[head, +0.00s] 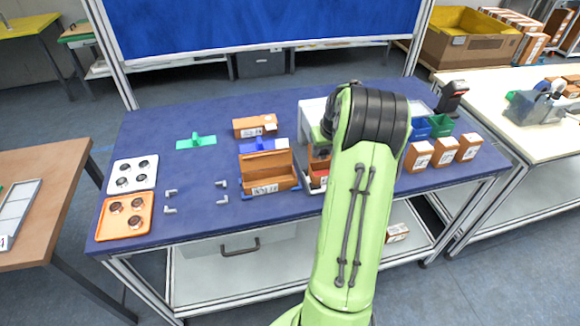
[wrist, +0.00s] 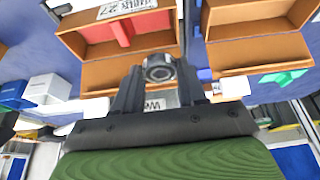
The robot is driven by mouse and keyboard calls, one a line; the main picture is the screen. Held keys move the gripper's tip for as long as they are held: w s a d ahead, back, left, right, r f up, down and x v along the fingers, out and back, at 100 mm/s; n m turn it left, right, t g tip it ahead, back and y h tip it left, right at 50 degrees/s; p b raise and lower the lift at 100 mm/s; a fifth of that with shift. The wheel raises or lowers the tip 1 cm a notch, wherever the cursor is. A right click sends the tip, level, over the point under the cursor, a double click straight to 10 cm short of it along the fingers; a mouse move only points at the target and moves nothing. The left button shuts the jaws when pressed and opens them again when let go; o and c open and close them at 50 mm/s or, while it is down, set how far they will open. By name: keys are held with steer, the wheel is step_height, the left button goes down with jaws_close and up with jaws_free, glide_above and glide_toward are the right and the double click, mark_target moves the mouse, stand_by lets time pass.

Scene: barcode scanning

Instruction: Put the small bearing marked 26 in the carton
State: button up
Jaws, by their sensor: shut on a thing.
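My gripper (wrist: 158,82) is shut on a small metal ring-shaped bearing (wrist: 158,67) in the wrist view; no number on it is legible. The other carton (wrist: 150,72), on the left, has a red insert (wrist: 121,32) and a label ending in 27. My arm hides most of that carton and my gripper in the head view.
A white tray (head: 118,187) and an orange tray (head: 105,232) hold several round parts at the table's left. A closed carton (head: 250,126) and a green piece (head: 196,142) lie behind the open carton. Grey fittings (head: 170,210), blue and green bins (head: 440,125), several cartons (head: 418,156) and a scanner (head: 452,96) also stand here.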

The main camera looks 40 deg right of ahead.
steer(key=shift+d+r, duration=0.25)
steer(key=shift+d, duration=0.1)
steer(key=shift+s, duration=0.3)
steer(key=shift+s+f+b, duration=0.15)
steer(key=shift+s+b, duration=0.15)
steer(key=shift+s, duration=0.05)
steer(key=shift+s+f+b, duration=0.1)
steer(key=shift+f+b, duration=0.2)
steer(key=shift+f, duration=0.1)
steer(key=f+b, duration=0.1)
steer(key=f, duration=0.1)
steer(key=f+b, duration=0.4)
steer(key=f, duration=0.1)
steer(key=shift+w, duration=0.3)
steer(key=o, duration=0.8)
steer(key=shift+r, duration=0.15)
steer(key=shift+r+p, duration=1.95)
steer(key=shift+r, duration=0.65)
